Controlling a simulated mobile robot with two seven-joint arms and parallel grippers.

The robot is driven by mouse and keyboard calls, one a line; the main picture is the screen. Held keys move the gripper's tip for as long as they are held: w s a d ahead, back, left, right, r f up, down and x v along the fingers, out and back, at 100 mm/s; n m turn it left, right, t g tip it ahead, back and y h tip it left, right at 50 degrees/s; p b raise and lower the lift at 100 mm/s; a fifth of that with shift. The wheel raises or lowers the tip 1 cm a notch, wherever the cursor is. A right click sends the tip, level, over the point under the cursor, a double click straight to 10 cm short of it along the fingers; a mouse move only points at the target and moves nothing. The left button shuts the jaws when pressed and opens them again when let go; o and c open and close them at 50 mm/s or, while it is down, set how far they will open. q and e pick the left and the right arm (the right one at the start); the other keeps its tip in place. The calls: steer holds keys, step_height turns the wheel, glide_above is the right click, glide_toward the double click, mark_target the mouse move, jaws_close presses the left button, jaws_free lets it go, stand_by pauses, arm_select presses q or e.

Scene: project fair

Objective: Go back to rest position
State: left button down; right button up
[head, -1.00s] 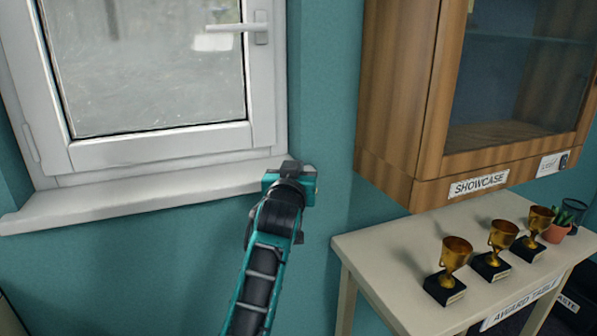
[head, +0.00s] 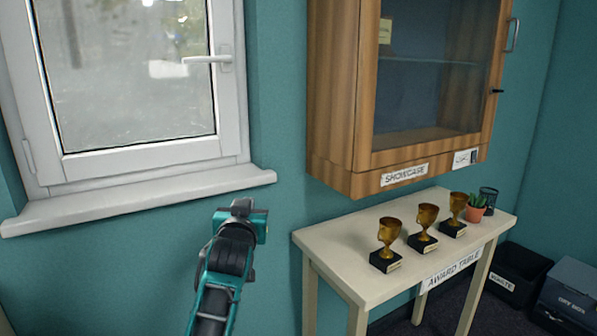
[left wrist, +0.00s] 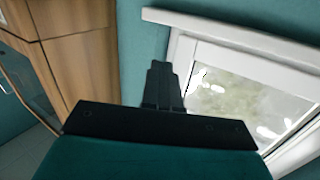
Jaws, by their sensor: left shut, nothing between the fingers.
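My left gripper (head: 240,206) is in front of the teal wall, below the window sill's right end and left of the award table. It is shut and holds nothing. In the left wrist view its closed fingers (left wrist: 162,85) point toward the wall, between the wooden showcase and the window. My right gripper is not in view.
The closed window (head: 130,75) has a white sill (head: 140,197). The wooden showcase (head: 335,90) hangs above the award table (head: 340,240), which holds three gold trophies (head: 427,217), a potted plant (head: 477,207) and a dark cup (head: 489,195). Dark boxes (head: 570,290) stand at right.

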arm_select(q)
steer(key=w+a+f+m+g+y, duration=0.1)
steer(key=w+a+f+g+y, duration=0.15)
steer(key=a+f, duration=1.05)
steer(key=s+a+f+g+y, duration=0.25)
steer(key=a+f, duration=0.45)
steer(key=a, duration=0.5)
steer(key=s+a+f+g+y, duration=0.1)
steer(key=s+a+f+g, duration=0.25)
steer(key=a+f, duration=0.7)
step_height(320, 180, up, 3)
steer(key=w+d+t+h, duration=0.2)
steer(key=t+h, duration=0.1)
steer(key=s+d+f+m+h, duration=0.1)
steer(key=s+d+f+h, duration=0.1)
steer(key=s+d+f, duration=0.45)
steer(key=s+d+f+h, duration=0.1)
steer(key=s+d+f, duration=0.2)
steer(key=s+d, duration=0.6)
steer(key=s+d+r+h, duration=0.1)
steer(key=s+d+r, duration=0.1)
steer(key=s+d, duration=0.3)
steer(key=s+d+r+g+h+p, duration=0.1)
steer(key=s+d+r, duration=0.2)
steer(key=s, duration=1)
steer(key=shift+d+r, duration=0.3)
steer(key=shift+d, duration=1.1)
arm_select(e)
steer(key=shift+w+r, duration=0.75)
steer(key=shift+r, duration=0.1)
